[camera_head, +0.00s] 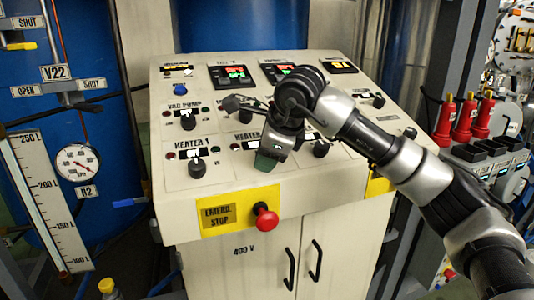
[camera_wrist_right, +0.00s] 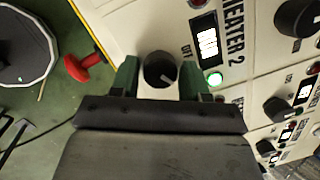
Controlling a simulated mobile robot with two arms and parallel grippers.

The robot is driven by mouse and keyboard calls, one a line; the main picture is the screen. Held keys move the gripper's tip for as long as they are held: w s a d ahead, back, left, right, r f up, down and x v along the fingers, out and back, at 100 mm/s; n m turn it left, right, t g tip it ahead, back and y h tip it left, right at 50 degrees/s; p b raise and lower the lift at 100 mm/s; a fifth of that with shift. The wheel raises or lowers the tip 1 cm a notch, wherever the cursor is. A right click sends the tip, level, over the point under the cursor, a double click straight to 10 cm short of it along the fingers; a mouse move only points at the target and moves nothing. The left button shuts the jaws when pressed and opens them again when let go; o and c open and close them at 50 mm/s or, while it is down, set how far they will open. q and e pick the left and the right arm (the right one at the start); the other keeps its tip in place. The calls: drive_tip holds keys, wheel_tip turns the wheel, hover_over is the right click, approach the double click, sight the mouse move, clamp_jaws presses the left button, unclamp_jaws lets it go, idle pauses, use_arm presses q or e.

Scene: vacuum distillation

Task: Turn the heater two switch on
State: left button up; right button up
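The heater two switch is a round black knob (camera_wrist_right: 160,70) on the sloped white panel. In the right wrist view it sits between my right gripper's green fingertips (camera_wrist_right: 160,82), one on each side. The fingers are apart, and I cannot tell whether they touch it. A pale pointer mark shows on the knob. In the head view my right gripper (camera_head: 267,160) is over the panel and hides the knob. My left gripper is not in view.
The heater one knob (camera_head: 196,168) is to the left, and the vacuum pump knob (camera_head: 188,121) is above it. The red emergency stop button (camera_head: 265,218) juts from the panel's front below my gripper. Other knobs, such as one to the right (camera_head: 321,149), are close by.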

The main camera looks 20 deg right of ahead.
drive_tip(key=shift+o, duration=1.2)
drive_tip(key=b+v, duration=0.1)
drive_tip(key=v, duration=1)
drive_tip(key=shift+f, duration=0.1)
